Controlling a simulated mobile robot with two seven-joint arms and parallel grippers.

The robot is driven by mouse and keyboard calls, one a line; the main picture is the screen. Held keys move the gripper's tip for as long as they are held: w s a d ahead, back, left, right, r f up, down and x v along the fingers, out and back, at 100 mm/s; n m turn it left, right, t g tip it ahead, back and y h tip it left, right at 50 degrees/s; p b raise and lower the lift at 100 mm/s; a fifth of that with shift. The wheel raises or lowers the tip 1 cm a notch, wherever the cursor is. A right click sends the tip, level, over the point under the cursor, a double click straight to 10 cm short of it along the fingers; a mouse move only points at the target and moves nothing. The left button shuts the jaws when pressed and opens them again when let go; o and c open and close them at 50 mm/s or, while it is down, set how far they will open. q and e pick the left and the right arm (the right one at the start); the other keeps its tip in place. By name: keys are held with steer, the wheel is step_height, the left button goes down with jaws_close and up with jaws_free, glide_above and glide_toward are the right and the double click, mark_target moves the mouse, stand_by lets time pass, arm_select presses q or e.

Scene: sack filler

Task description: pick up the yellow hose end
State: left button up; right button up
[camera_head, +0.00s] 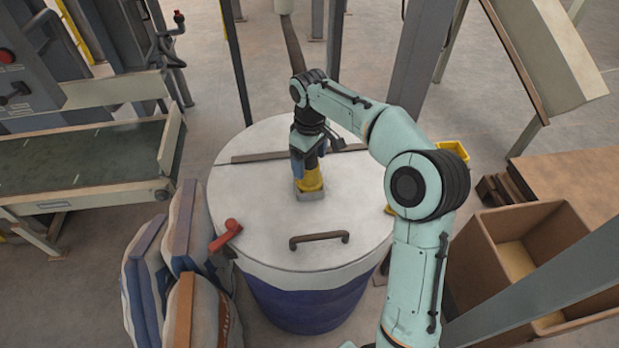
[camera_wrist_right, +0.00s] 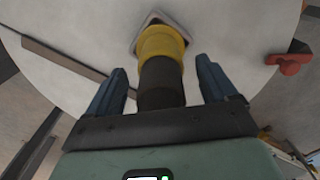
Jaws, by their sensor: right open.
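The yellow hose end (camera_head: 311,180) stands on a small grey square plate on the white lid of a drum. In the right wrist view the yellow collar (camera_wrist_right: 161,42) lies just beyond the fingertips, with a dark hose part (camera_wrist_right: 160,82) running back between them. My right gripper (camera_head: 306,160) is directly above and around it. Its two blue fingers (camera_wrist_right: 161,75) are open, one on each side of the dark part, with visible gaps. The fingers partly hide the hose end in the head view. My left gripper is not in view.
The drum lid (camera_head: 245,195) carries a brown handle (camera_head: 319,239), a dark flat bar (camera_head: 262,156) and a red lever (camera_head: 226,235) at its edge. Filled sacks (camera_head: 185,235) lean at the drum's left. A conveyor (camera_head: 70,165) stands left; an open cardboard box (camera_head: 485,255) stands right.

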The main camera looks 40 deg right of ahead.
steer(key=shift+w, duration=0.1)
jaws_close()
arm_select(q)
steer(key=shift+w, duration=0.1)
arm_select(e)
steer(key=shift+r, duration=0.1)
